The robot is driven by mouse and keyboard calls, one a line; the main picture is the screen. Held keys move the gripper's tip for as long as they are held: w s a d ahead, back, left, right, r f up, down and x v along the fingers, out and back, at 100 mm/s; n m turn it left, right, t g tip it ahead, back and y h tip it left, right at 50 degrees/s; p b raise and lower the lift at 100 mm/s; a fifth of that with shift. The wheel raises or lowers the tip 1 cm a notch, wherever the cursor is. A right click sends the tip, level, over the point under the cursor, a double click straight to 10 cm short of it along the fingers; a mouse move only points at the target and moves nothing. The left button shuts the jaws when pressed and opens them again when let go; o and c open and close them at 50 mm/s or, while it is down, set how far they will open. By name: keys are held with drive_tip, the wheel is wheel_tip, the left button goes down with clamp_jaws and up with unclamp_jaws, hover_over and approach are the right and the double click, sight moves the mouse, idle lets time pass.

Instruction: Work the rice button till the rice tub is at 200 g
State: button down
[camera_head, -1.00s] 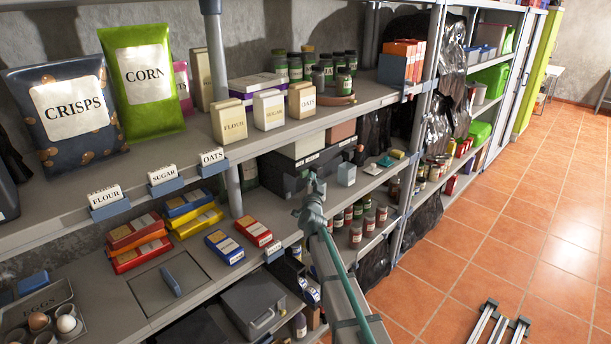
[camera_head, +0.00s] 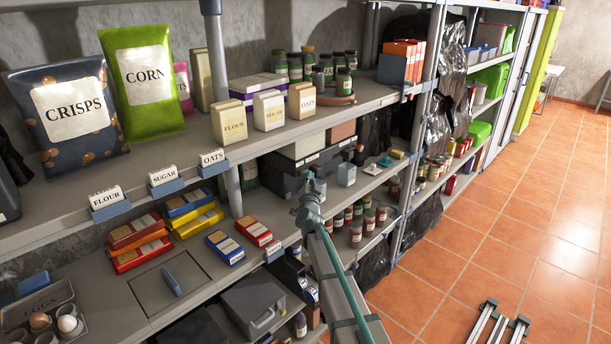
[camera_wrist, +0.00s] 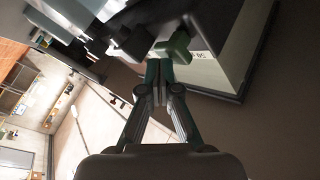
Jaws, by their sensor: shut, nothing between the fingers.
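My gripper (camera_head: 310,184) is shut and empty on the middle shelf, in front of a dark grey box-like unit (camera_head: 278,180). In the wrist view my gripper (camera_wrist: 157,68) has its fingertips together, close below a small green block (camera_wrist: 176,45). I cannot tell whether they touch. A pale panel (camera_wrist: 205,68) with small dark lettering, too small to read, is beside the green block. A small pale grey box (camera_head: 346,174) stands just right of my gripper in the head view. I cannot pick out the rice tub or read any weight.
Flour, sugar and oats containers (camera_head: 268,109) stand on the shelf above. A red packet (camera_head: 254,232) and a blue packet (camera_head: 225,246) lie left of my arm. The tiled floor (camera_head: 480,220) is mostly clear.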

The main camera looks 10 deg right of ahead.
drive_tip(key=shift+w+a, duration=0.3)
drive_tip(key=shift+w, duration=0.15)
idle(0.5)
drive_tip(key=shift+s, duration=0.15)
drive_tip(key=shift+s+d+b, duration=0.4)
drive_tip(key=shift+s+d, duration=0.25)
drive_tip(key=shift+s, duration=0.1)
drive_tip(key=shift+s, duration=0.1)
drive_tip(key=shift+s+d+b, duration=0.75)
drive_tip(key=shift+s+d, duration=0.05)
drive_tip(key=shift+s, duration=0.15)
drive_tip(key=shift+s+d+b, duration=0.7)
drive_tip(key=shift+s+d, duration=0.05)
drive_tip(key=shift+s, duration=0.2)
